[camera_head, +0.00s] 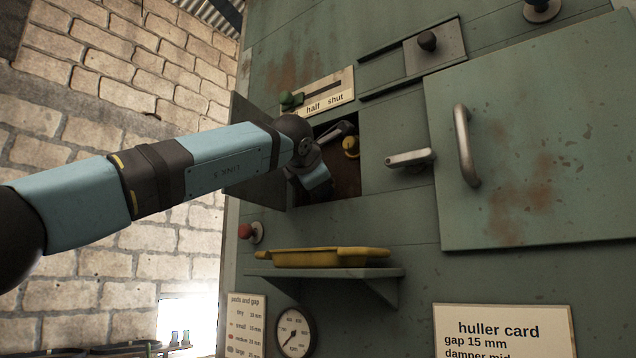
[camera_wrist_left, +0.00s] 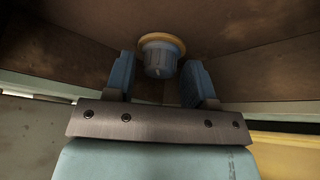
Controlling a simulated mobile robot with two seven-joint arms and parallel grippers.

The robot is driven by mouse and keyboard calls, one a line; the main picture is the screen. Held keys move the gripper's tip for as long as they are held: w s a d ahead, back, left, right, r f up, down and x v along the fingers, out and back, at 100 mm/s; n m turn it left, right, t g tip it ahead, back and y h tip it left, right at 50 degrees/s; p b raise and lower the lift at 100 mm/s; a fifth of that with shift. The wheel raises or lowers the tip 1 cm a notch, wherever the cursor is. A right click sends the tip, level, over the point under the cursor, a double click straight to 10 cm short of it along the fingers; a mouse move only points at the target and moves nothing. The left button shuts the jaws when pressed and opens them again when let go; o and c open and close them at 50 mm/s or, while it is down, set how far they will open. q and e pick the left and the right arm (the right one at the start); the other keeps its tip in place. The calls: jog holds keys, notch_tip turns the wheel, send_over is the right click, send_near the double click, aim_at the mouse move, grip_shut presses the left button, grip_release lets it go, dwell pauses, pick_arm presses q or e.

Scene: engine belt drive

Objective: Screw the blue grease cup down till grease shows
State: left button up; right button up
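The blue-grey grease cup (camera_wrist_left: 160,62), with a ribbed side, shows in the left wrist view. A tan-yellow ring (camera_wrist_left: 163,39) surrounds its base on a brown surface; I cannot tell if this is grease or a collar. My left gripper (camera_wrist_left: 157,76) is open, one finger on each side of the cup, with a visible gap at both sides. In the head view, my left arm reaches into an open hatch (camera_head: 347,183) in the green machine. A yellow-brown round part (camera_head: 350,145) shows inside; the cup itself is not clear there. My right gripper is out of view.
The hatch door (camera_head: 262,185) stands open at the left of the opening. A metal lever (camera_head: 410,158) sits just right of it. A shelf (camera_head: 330,272) with a yellow tray (camera_head: 325,258) lies below. A red knob (camera_head: 247,231) is at lower left.

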pick_arm(q)
jog(key=shift+o, duration=0.3)
jog(key=shift+s, duration=0.1)
jog(key=b+v, duration=0.5)
jog(key=v, duration=0.8)
jog(key=shift+s, duration=0.35)
jog(key=shift+r, duration=0.15)
